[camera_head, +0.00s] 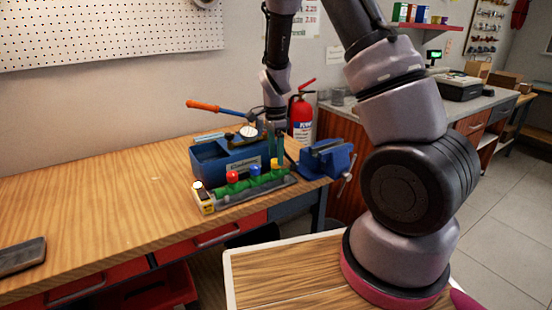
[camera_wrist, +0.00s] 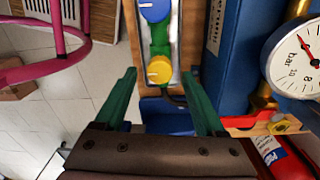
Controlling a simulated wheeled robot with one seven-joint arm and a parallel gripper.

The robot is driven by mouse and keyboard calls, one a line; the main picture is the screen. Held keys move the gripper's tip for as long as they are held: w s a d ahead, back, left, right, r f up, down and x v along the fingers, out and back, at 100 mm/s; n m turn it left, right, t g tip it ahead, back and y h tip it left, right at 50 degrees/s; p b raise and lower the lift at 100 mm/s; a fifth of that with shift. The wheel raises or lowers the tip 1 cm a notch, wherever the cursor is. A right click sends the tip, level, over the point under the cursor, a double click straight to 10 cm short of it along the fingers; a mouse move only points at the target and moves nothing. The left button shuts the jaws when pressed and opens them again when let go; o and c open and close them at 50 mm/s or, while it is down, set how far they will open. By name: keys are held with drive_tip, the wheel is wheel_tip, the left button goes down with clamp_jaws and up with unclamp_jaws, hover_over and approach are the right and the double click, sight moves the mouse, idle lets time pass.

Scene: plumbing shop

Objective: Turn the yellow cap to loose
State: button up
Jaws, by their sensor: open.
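The yellow cap (camera_head: 274,163) sits on a green pipe at the right end of a row of caps on the workbench. In the wrist view the round yellow cap (camera_wrist: 159,70) shows a pale pointer line on its top. My gripper (camera_head: 277,146) points down over this end of the row. In the wrist view its two green fingers (camera_wrist: 161,75) are apart, one on each side of the yellow cap, with visible gaps. I cannot tell how far their tips are above it. The blue cap (camera_wrist: 154,10) and red cap (camera_head: 232,176) lie farther along the pipe.
A blue pump box (camera_head: 212,160) with a pressure gauge (camera_wrist: 296,55) and an orange-handled lever (camera_head: 203,105) stands close behind the row. A blue vise (camera_head: 326,158) is at the bench's right corner, near a red fire extinguisher (camera_head: 302,118). The left bench top (camera_head: 100,205) is mostly clear.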

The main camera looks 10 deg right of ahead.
drive_tip(key=shift+f, duration=0.9)
clamp_jaws()
